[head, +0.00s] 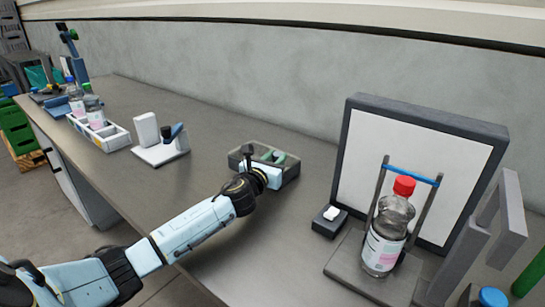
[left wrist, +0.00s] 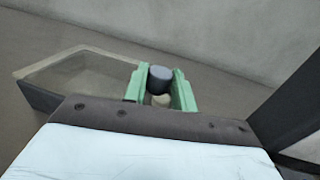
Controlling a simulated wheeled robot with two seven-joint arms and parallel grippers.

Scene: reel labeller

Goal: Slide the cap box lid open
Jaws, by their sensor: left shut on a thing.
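The cap box (head: 291,172) is a low dark box with a see-through top, standing mid-bench in the head view. In the left wrist view its clear, pale upper part (left wrist: 85,72) shows at left above a dark wall. My left gripper (head: 272,157) reaches over the box from the front left. In the left wrist view its green fingers (left wrist: 160,88) stand on either side of a grey round knob (left wrist: 160,74) and are shut on it. A paler round shape lies just below the knob. How far the lid is open cannot be told. My right gripper is not in view.
A bottle with a red cap (head: 404,186) stands at right in a frame before a white panel (head: 375,150). A small black block (head: 329,222) sits between box and frame. A white stand (head: 160,150) and a white divided tray (head: 114,138) are at left. Bench behind the box is clear.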

